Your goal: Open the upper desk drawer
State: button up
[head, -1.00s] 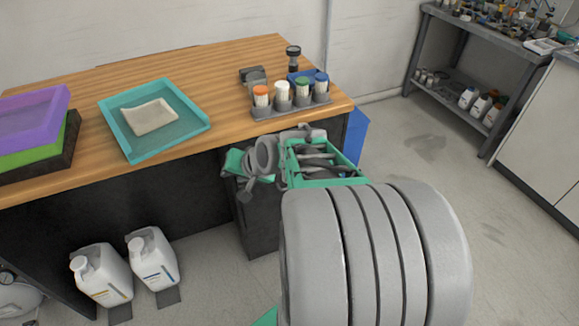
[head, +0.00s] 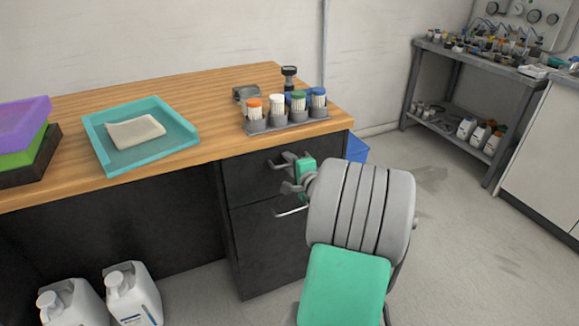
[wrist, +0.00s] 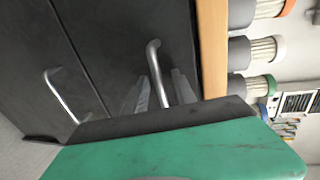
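The upper desk drawer (head: 242,180) is a dark grey front below the wooden top, at the desk's right end. It looks shut. Its metal bar handle (head: 279,162) is partly hidden by my gripper (head: 284,176), which is right at it. In the wrist view the upper handle (wrist: 155,65) stands out from the upper drawer front (wrist: 125,35). My gripper (wrist: 161,90) is open there, with one finger on each side of the handle. A gap seems to show between handle and fingers; contact is not clear.
The lower drawer (head: 258,262) has a similar handle (head: 291,211) just below my gripper. A rack of capped containers (head: 290,122) stands above on the desktop (head: 210,90). A blue bin (head: 357,149) is beyond the desk's right end. The floor at right is clear.

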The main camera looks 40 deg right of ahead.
grip_shut()
dwell(1.4)
